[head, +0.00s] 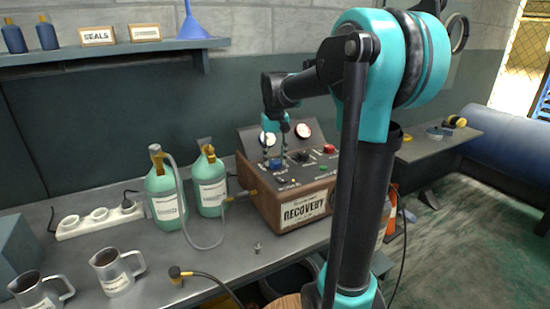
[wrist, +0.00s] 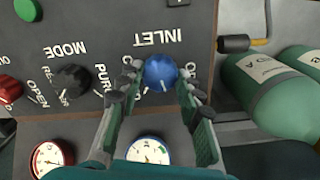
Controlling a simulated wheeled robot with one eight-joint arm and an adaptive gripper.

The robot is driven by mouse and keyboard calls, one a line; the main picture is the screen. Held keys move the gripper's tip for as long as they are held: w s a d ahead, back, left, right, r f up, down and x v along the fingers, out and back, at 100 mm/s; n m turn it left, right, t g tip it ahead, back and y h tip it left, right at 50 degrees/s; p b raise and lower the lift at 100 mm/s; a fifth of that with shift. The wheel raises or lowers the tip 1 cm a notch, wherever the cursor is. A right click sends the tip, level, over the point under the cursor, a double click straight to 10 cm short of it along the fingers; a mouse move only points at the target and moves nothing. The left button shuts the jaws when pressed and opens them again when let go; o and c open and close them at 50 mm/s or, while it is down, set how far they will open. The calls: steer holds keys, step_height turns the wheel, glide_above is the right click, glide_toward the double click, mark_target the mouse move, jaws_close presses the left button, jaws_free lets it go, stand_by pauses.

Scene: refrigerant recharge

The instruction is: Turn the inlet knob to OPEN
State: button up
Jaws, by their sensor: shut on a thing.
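The blue inlet knob (wrist: 160,71) sits on the dark panel of the recovery machine (head: 290,200), by the word INLET, which is upside down in the wrist view. In the head view the knob (head: 276,164) shows small and blue below my gripper (head: 276,150). My gripper (wrist: 157,88) has one finger on each side of the knob and is shut on it. A pale pointer mark shows on the knob's lower part in the wrist view. The position labels beside the knob are partly hidden by the fingers.
Beside the knob are the black mode knob (wrist: 71,81), a red knob (wrist: 8,89), a green button (wrist: 27,10) and two gauges, one red-rimmed (wrist: 52,157), one blue-rimmed (wrist: 149,150). Green cylinders (head: 165,195) with a hose stand left of the machine.

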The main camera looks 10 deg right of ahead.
mark_target(275, 161)
steer(key=n, duration=0.5)
steer(key=shift+n, duration=0.3)
stand_by(0.4)
steer(key=o, duration=1.2)
steer(key=shift+c, duration=0.2)
steer(key=shift+r, duration=0.1)
step_height(275, 161, up, 12)
steer(key=shift+s, duration=0.1)
